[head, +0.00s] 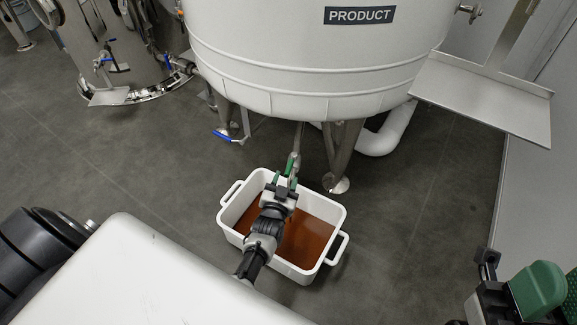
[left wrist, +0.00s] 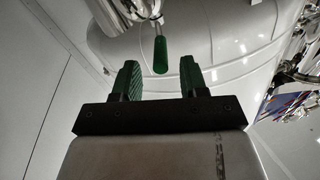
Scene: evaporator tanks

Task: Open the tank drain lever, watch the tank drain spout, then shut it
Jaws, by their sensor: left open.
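The white tank (head: 315,60) labelled PRODUCT stands on metal legs. The drain lever has a green handle (left wrist: 160,55) on a metal stem. It also shows below the tank in the head view (head: 293,162). My left gripper (head: 284,180) is open and empty. In the left wrist view its green fingers (left wrist: 160,76) stand either side of the handle's line, with the handle just beyond their tips, apart from them. I cannot make out the drain spout or any stream clearly. My right gripper (head: 522,290) is partly in view at the lower right; its jaw opening is unclear.
A white tub (head: 230,215) with handles sits on the floor below my left gripper, with brown liquid (head: 307,238) inside. A tank leg (head: 342,155) and white pipe (head: 385,130) stand close by. A blue-handled valve (head: 222,135) is to the left. A metal shelf (head: 485,97) juts out right.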

